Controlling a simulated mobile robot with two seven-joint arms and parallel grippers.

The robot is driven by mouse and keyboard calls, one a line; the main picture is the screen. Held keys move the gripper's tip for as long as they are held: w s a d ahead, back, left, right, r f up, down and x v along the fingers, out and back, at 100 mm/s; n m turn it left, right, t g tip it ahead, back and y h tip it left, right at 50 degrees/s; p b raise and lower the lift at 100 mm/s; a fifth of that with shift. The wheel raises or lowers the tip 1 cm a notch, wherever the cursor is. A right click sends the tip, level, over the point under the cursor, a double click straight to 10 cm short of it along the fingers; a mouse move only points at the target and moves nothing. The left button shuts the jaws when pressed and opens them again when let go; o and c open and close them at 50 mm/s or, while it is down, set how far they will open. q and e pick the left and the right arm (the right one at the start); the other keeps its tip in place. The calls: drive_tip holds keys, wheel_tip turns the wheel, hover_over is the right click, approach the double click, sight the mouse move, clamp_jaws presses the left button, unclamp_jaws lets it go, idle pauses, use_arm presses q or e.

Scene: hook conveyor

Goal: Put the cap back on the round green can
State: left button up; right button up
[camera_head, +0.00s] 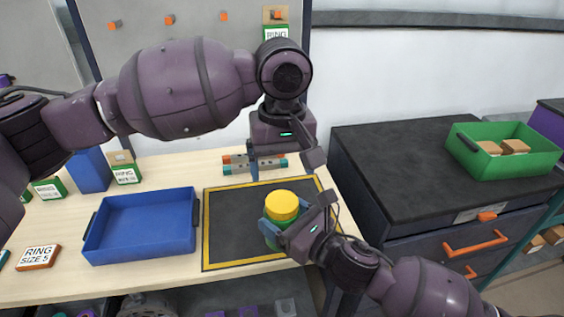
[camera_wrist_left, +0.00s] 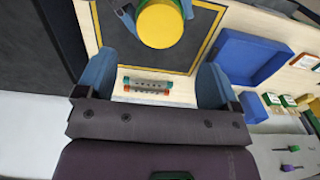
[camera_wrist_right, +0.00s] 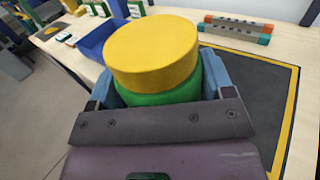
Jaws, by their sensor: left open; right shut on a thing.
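The round green can (camera_head: 270,236) stands over the dark mat and is also in the right wrist view (camera_wrist_right: 160,97). The yellow cap (camera_head: 282,205) sits on top of it; in the right wrist view the cap (camera_wrist_right: 152,52) looks set slightly left of the can's middle. I cannot tell whether it is fully seated. My right gripper (camera_head: 284,228) is shut around the can's sides, below the cap. My left gripper (camera_head: 285,165) is open and empty, above and behind the can; the cap (camera_wrist_left: 160,24) shows beyond its fingers in the left wrist view.
The dark mat (camera_head: 225,240) has a yellow border. A blue bin (camera_head: 140,253) stands left of it. A dark drawer cabinet (camera_head: 400,170) with a green bin (camera_head: 530,165) stands right. Small labelled boxes stand at left.

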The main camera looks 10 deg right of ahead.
sight(282, 201)
use_arm(q)
drive_tip(key=shift+f, duration=0.1)
drive_tip(key=shift+f, duration=3.9)
drive_tip(key=shift+c, duration=0.5)
drive_tip(key=c, duration=0.8)
drive_tip(key=m, duration=0.4)
drive_tip(key=shift+m, duration=0.4)
drive_tip(key=shift+c, duration=0.3)
drive_tip(key=m, duration=1.1)
drive_tip(key=shift+m, duration=0.3)
